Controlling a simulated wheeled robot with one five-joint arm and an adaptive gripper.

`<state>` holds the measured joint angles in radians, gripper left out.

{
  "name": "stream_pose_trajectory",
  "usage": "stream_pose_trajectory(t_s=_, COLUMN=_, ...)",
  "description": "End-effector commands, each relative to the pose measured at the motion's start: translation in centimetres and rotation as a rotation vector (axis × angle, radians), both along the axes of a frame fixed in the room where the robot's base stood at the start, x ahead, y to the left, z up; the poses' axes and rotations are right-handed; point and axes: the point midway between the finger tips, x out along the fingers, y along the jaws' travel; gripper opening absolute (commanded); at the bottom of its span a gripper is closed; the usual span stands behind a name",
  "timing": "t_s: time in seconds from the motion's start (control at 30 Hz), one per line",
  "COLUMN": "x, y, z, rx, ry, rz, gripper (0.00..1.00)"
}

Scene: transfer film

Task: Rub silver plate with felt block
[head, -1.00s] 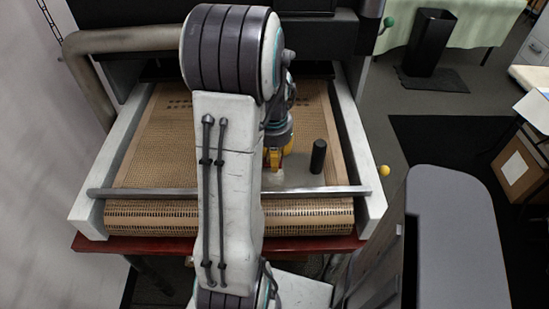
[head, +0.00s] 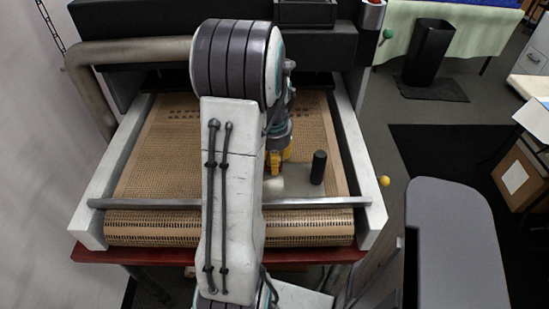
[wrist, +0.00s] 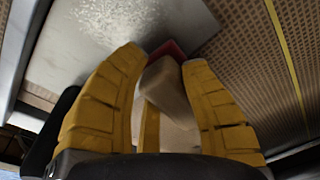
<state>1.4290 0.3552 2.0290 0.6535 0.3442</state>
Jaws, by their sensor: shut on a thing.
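My gripper (wrist: 164,60) has yellow fingers and is shut on a beige block (wrist: 166,98) with a red layer (wrist: 170,49) at its far end, which looks like the felt. The silver plate (wrist: 75,50) lies beyond the fingers at upper left in the wrist view, with a pale speckled patch (wrist: 145,20) on it. The block is by the plate's edge; I cannot tell whether the felt touches it. In the head view my gripper (head: 275,163) is over the plate (head: 300,183), partly hidden by my arm. The block is hardly visible there.
The plate lies on a brown mesh conveyor belt (head: 160,165) between pale side rails. A black cylinder (head: 318,168) stands upright at the plate's right. A metal bar (head: 320,202) crosses the near end. The belt's left part is clear.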

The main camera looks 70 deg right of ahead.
Motion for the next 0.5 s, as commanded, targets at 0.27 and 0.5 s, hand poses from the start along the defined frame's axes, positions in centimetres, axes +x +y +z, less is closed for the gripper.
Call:
stream_pose_trajectory(t_s=0.27, x=-0.6, y=1.8, z=0.0, rx=0.0, ry=0.001, rz=-0.001, gripper=0.06)
stream_pose_trajectory(t_s=0.5, x=-0.8, y=2.5, z=0.0, rx=0.0, ry=0.001, rz=-0.001, gripper=0.06)
